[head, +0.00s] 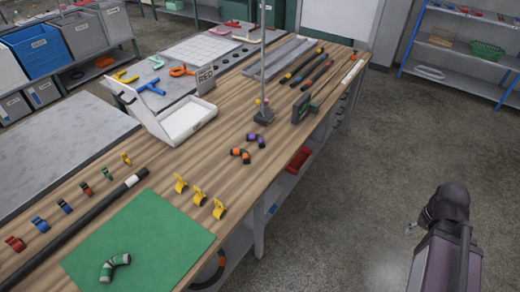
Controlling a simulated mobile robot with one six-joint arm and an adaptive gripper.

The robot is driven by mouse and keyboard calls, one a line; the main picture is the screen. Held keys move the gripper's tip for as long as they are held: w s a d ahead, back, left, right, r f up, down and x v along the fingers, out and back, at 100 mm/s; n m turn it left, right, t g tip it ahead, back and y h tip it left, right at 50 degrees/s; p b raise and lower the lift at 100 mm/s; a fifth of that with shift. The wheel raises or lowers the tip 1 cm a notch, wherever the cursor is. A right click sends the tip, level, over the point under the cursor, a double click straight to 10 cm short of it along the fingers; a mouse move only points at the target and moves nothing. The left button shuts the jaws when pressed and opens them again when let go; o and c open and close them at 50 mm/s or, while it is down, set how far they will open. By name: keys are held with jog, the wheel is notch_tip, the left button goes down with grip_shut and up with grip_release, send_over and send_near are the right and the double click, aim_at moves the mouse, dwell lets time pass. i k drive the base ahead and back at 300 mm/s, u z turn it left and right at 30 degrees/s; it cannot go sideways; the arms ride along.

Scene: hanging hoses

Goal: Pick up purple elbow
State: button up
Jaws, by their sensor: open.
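The purple elbow (257,140) is a short bent hose piece with dark ends. It lies on the wooden table (330,85) near the right edge, close to the foot of an upright stand. An orange elbow (240,155) with dark ends lies just in front of it to the left, and I cannot tell whether they touch. My arm rises at the lower right over the floor, well apart from the table. Only a small tip of my gripper (411,229) shows beside the arm; the rest is hidden. Nothing is seen held in it.
The stand (264,117) and a dark upright device (301,107) rise close behind the elbows. An open white box (188,120) is to the left. Yellow clips (199,195) and a green mat (140,245) lie in front. Floor between arm and table is clear.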

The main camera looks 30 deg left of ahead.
aim_at(261, 140)
jog(key=z, duration=0.15)
jog(key=k, duration=0.7)
jog(key=u, duration=1.25)
jog(key=i, duration=1)
jog(key=u, duration=0.05)
